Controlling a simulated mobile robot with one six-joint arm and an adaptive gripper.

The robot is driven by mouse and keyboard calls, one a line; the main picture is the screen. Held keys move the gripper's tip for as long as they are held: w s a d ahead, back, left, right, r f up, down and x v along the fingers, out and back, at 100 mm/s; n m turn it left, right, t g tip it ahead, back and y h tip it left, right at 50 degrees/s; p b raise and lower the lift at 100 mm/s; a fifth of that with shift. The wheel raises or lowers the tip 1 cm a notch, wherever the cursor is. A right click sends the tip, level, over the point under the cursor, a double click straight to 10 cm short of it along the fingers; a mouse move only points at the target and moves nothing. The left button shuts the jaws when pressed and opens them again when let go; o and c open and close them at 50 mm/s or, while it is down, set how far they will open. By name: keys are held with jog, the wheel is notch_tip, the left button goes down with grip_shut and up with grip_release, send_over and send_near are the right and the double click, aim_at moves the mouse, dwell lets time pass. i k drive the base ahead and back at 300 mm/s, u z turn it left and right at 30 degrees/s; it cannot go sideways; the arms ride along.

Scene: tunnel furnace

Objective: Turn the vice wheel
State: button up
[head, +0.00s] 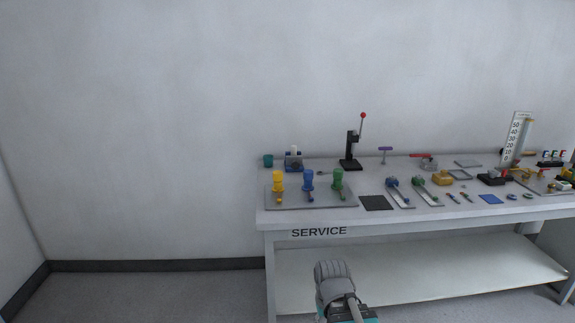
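I cannot pick out the vice wheel with certainty at this size. A small blue-and-grey device (293,159) with a pale top stands at the back left of the service bench (400,226); it may be the vice, but its parts are too small to tell. A grey fitting with a red handle (423,157) lies farther right at the back of the bench. Part of my arm shows at the bottom middle, in front of the bench and below its top. My gripper cannot be made out in the head view.
A teal cup (268,160) stands at the bench's back left corner. A grey tray (263,194) holds yellow, blue and green fittings. A black stand with a red-knobbed lever (351,150) rises behind. Several small parts crowd the right. Floor (150,295) left of the bench is clear.

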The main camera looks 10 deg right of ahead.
aim_at(296, 164)
jog(key=i, duration=0.85)
jog(key=z, duration=0.05)
